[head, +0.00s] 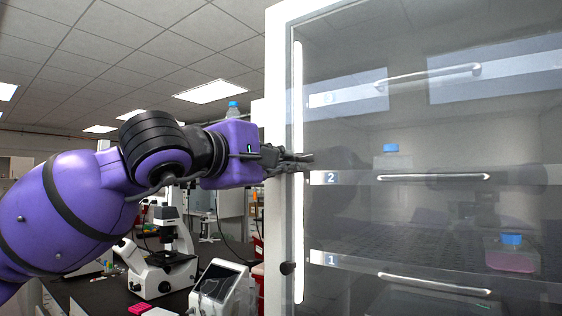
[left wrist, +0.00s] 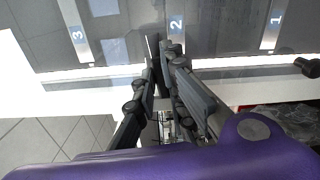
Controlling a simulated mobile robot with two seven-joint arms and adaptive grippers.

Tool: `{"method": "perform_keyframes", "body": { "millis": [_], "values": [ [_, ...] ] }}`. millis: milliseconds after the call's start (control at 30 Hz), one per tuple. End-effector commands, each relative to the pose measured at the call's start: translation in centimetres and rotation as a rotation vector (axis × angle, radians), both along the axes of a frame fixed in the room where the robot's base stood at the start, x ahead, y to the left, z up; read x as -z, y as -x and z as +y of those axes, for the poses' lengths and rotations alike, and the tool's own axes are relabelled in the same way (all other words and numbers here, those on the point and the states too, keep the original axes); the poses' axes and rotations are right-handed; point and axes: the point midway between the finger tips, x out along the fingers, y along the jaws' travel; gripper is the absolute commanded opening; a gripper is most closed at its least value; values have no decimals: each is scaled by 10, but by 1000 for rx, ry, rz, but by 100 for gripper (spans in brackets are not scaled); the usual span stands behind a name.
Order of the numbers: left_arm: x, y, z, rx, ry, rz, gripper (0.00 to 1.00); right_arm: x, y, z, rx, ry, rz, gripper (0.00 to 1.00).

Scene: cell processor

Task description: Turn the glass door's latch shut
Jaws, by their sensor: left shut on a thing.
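The glass door (head: 430,130) of the white cabinet is closed against its frame, as far as I can see. My left gripper (head: 292,160) is at the door's left edge, about level with shelf 2, and it also shows in the left wrist view (left wrist: 163,68). Its fingers are shut on the dark latch there. The fingers hide most of the latch, so its exact angle is hard to tell. My right gripper is not in view.
A dark knob (head: 287,268) sits lower on the door edge. Behind the glass are numbered shelves with handles and blue-capped bottles (head: 512,255). A microscope (head: 160,262) and a white device (head: 219,286) stand on the bench below my left arm.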

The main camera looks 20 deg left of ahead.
Motion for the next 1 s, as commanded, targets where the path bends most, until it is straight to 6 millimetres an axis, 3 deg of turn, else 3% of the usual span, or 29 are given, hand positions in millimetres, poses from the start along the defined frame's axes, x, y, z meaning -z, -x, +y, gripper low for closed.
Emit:
{"method": "perform_keyframes", "body": {
  "millis": [333,867,900,1000],
  "values": [
    [1,0,0,-1,-124,-44,0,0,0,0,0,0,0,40],
    [1,0,0,-1,-144,-52,0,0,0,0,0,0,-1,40],
    [1,0,0,-1,-144,-52,15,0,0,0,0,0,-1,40],
    [1,0,0,-1,-144,-52,28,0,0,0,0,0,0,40]
  ]
}}
